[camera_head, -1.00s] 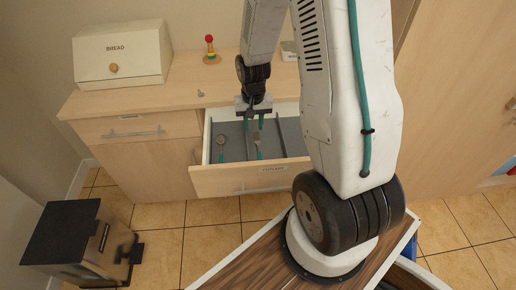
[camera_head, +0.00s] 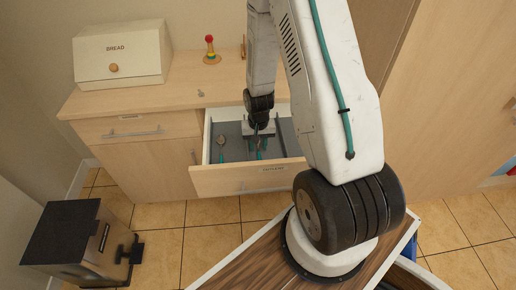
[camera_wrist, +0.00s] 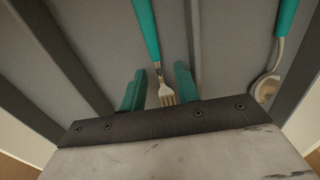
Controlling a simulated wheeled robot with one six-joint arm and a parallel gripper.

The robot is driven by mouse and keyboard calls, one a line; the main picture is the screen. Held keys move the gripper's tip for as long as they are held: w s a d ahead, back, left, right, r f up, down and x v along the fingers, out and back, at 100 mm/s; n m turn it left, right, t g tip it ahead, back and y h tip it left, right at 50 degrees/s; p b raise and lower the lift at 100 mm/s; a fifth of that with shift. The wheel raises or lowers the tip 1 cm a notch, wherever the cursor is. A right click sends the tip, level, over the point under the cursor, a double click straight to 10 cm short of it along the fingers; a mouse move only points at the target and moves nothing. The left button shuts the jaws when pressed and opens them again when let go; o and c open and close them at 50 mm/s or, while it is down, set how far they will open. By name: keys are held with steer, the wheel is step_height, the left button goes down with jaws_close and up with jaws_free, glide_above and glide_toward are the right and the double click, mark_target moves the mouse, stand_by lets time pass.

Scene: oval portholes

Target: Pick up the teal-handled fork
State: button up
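The teal-handled fork (camera_wrist: 148,32) lies on the grey drawer floor in the wrist view, its metal tines (camera_wrist: 166,96) toward my gripper. My gripper (camera_wrist: 159,82) is open, with one teal finger on each side of the fork's tines and neck in the picture. Gaps show on both sides, and I cannot tell whether the fingertips reach the fork's height. In the head view my gripper (camera_head: 259,142) is down inside the open drawer (camera_head: 250,181); the fork's teal handle (camera_head: 258,155) shows just below it, and its head is mostly hidden.
A teal-handled spoon (camera_wrist: 268,86) lies in the neighbouring compartment, beyond a divider (camera_wrist: 194,35); the head view shows it left of my gripper (camera_head: 221,141). Drawer walls and dividers border the space. A bread box (camera_head: 122,54) and a small stacked toy (camera_head: 210,50) stand on the counter.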

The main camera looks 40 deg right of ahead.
jaws_close()
steer(key=shift+r, duration=0.2)
